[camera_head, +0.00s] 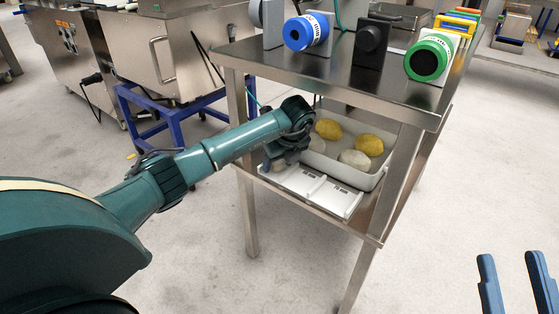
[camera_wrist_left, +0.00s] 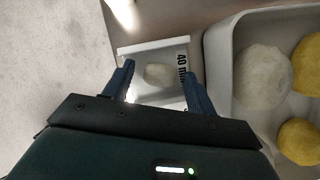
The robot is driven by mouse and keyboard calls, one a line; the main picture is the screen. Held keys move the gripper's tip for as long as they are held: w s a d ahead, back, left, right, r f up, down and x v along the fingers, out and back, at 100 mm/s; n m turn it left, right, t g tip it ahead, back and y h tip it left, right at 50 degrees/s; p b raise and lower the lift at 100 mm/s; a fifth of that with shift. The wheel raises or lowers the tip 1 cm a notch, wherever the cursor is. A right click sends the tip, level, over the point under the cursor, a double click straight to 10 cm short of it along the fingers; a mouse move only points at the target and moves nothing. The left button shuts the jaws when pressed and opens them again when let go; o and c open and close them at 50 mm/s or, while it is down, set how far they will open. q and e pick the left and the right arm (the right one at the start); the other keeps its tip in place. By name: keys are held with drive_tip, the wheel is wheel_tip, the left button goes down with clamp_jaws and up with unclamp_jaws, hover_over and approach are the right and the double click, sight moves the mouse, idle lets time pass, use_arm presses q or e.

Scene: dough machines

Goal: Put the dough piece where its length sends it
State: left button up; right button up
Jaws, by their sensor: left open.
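A small pale dough piece (camera_wrist_left: 157,73) lies on a white tray section (camera_wrist_left: 130,52) marked "40 mm" in the left wrist view. My left gripper (camera_wrist_left: 160,82) is open above it, with one finger on each side of the piece; contact cannot be told. In the head view my left gripper (camera_head: 276,162) is over the left end of the white labelled tray (camera_head: 318,190) on the table's lower shelf, hiding part of it. The tray has raised dividers, and its other labels are too small to read. My right gripper (camera_head: 512,256) is open and empty at lower right.
A deep pale bin (camera_head: 374,182) with yellow and whitish dough lumps stands behind the tray; it is right of my left gripper in the wrist view (camera_wrist_left: 219,70). The steel tabletop (camera_head: 330,78) with its legs overhangs the shelf. Blue (camera_head: 306,32) and green (camera_head: 428,58) round devices stand on top.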

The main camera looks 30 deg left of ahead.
sight(278, 162)
use_arm(q)
drive_tip(key=shift+r, duration=0.1)
drive_tip(key=shift+d+r+p, duration=0.1)
drive_tip(key=shift+r+p, duration=0.25)
drive_tip(key=p+v, duration=0.2)
drive_tip(key=v, duration=0.1)
drive_tip(key=s+d+p, duration=0.1)
drive_tip(key=d, duration=0.2)
drive_tip(key=s+d+p, duration=0.1)
drive_tip(key=s+d, duration=0.1)
drive_tip(key=d, duration=0.1)
drive_tip(key=s+d+p, duration=0.1)
drive_tip(key=s+d, duration=0.1)
drive_tip(key=d, duration=0.1)
drive_tip(key=shift+d+f, duration=0.2)
drive_tip(key=shift+f, duration=0.1)
drive_tip(key=shift+s+d, duration=0.25)
drive_tip(key=shift+d, duration=0.35)
drive_tip(key=shift+f, duration=0.1)
use_arm(e)
drive_tip(key=f+m+g+h, duration=0.1)
drive_tip(key=f, duration=0.1)
drive_tip(key=s+f+m+h, duration=0.1)
drive_tip(key=h, duration=0.1)
drive_tip(key=shift+f+g, duration=0.35)
drive_tip(key=shift+g, duration=0.05)
drive_tip(key=shift+s+f, duration=0.1)
drive_tip(key=shift+f, duration=0.1)
